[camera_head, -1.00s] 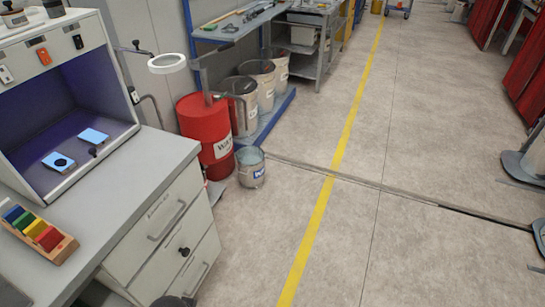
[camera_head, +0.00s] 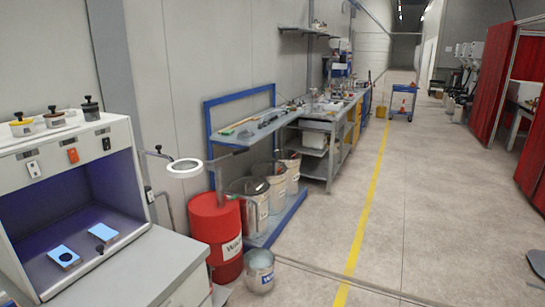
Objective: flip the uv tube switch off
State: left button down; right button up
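A light booth (camera_head: 128,133) with a violet-lit interior stands at the left of the head view. Its front panel carries three switches in a row: a white one (camera_head: 33,169), an orange one (camera_head: 73,155) and a dark one (camera_head: 106,143). Their labels and rocker positions are too small to read, so I cannot tell which is the UV tube switch. Two light blue cards (camera_head: 103,231) and (camera_head: 64,256) lie on the booth floor; the nearer one has a dark round spot. Neither of my grippers is in view.
The booth stands on a grey cabinet top (camera_head: 165,262). Several lidded pots (camera_head: 54,117) sit on the booth. A ring lamp (camera_head: 185,168) juts out beside it. A red drum (camera_head: 215,235) and a bucket (camera_head: 260,270) stand right. The floor beyond is open along the yellow line (camera_head: 365,215).

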aim_at(107, 141)
jog(key=u, duration=1.45)
